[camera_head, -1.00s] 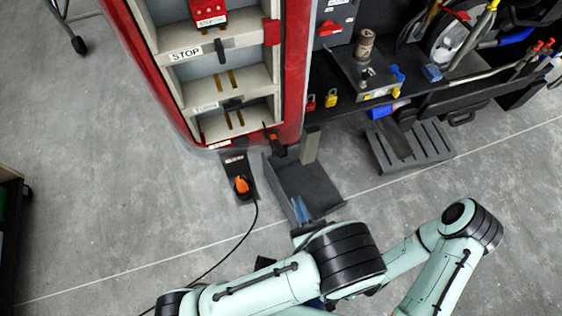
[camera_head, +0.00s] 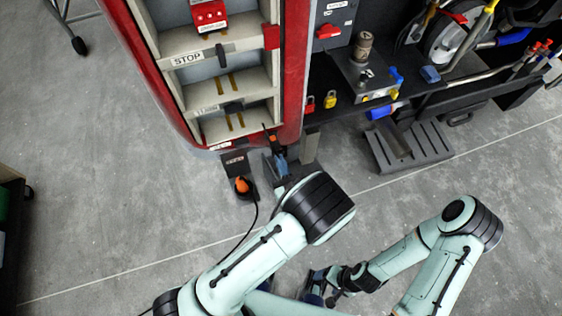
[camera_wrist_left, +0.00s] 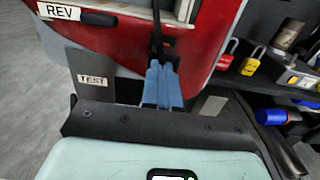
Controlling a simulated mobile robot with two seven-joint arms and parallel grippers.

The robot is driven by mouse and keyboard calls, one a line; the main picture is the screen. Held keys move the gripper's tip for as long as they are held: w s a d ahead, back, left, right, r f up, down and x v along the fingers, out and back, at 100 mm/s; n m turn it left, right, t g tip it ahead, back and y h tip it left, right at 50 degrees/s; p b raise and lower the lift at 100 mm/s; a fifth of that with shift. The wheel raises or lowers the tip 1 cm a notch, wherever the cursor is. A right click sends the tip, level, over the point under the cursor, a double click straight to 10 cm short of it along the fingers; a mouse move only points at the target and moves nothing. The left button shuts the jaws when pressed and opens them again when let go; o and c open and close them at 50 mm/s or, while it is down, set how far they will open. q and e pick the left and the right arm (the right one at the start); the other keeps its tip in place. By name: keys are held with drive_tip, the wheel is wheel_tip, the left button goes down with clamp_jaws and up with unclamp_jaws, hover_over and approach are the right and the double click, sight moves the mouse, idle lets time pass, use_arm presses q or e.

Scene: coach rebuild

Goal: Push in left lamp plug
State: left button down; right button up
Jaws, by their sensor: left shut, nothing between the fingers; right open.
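An orange-and-black plug (camera_head: 271,137) sits upright at the lower edge of the red coach body, in front of the lowest shelf. My left gripper (camera_head: 280,163) is just below it in the head view, its blue fingers shut with nothing between them. In the left wrist view the blue fingers (camera_wrist_left: 162,85) point at a dark upright part just beyond their tips; whether they touch it I cannot tell. My right gripper (camera_head: 317,286) is open and empty, low over the floor, partly hidden.
A plate marked TEST (camera_wrist_left: 95,82) stands left of the fingers. A grey post (camera_head: 309,147) stands close on the right. A slotted grey block (camera_head: 408,148) is further right.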

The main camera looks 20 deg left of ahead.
sight(276, 149)
use_arm(q)
drive_tip(key=shift+w, duration=0.1)
drive_tip(key=x, duration=0.2)
drive_tip(key=shift+w+a, duration=0.2)
drive_tip(key=shift+a, duration=0.1)
use_arm(e)
drive_tip(key=shift+r, duration=0.25)
use_arm(q)
drive_tip(key=shift+d, duration=0.1)
